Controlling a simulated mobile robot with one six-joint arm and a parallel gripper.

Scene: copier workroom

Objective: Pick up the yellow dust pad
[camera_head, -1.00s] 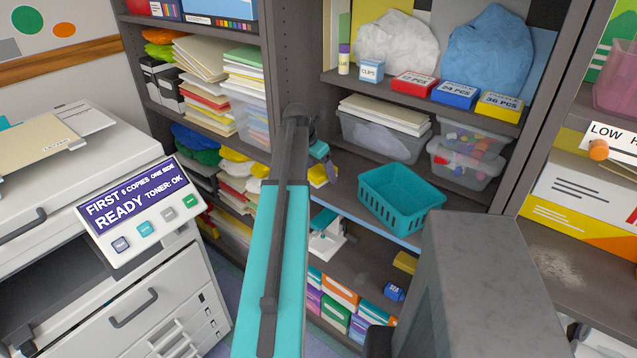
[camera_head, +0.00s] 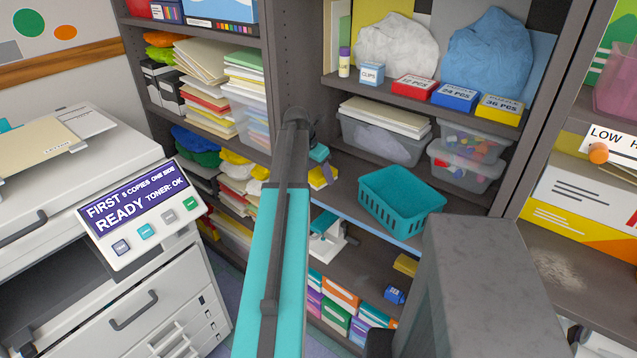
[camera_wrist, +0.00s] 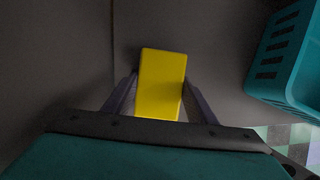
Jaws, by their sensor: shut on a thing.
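The yellow dust pad (camera_wrist: 162,84) is a flat yellow block on the dark shelf surface. It stands between the two fingers of my gripper (camera_wrist: 160,100) in the wrist view, with its far end sticking out beyond them. My gripper is shut on it. In the head view the pad (camera_head: 318,179) shows as a small yellow patch beside the end of my arm, partly hidden by my gripper (camera_head: 322,166). I cannot tell whether the pad is clear of the shelf.
A teal basket (camera_head: 392,200) stands just right of the pad, on the same shelf. Clear bins (camera_head: 385,143) stand behind it. A shelf upright (camera_head: 298,60) rises close behind my arm. The lower shelf holds a yellow block (camera_head: 406,264) and a white and teal device (camera_head: 328,240).

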